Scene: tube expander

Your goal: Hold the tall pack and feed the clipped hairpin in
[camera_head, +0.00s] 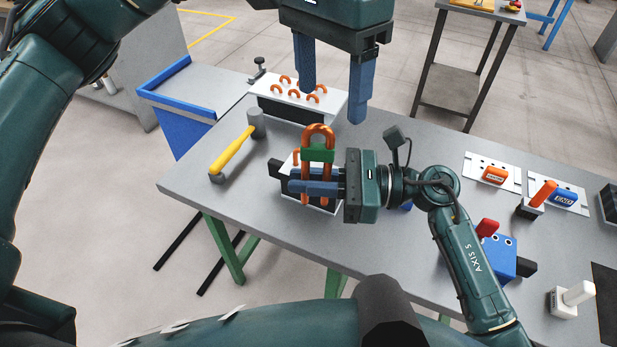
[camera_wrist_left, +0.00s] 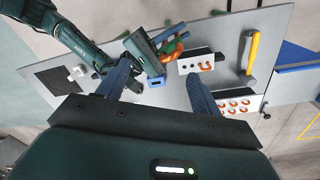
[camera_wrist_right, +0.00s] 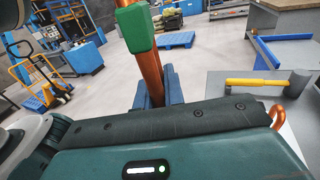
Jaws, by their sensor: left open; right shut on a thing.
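The orange U-shaped hairpin (camera_head: 320,130) carries a green clip (camera_head: 318,153) and stands upright, bend up. My right gripper (camera_head: 300,188) is shut on its legs below the clip. The clip (camera_wrist_right: 135,28) and hairpin (camera_wrist_right: 150,72) also show in the right wrist view. A near pack (camera_head: 327,207) with a white top stands behind and below the hairpin, partly hidden; I cannot tell whether they touch. A far pack (camera_head: 274,87) with several orange bends stands behind it. Which is the tall pack is unclear.
A yellow-handled hammer (camera_head: 233,152) lies left of the packs on the grey bench (camera_head: 200,190). A blue tray (camera_head: 180,77) adjoins the bench at left.

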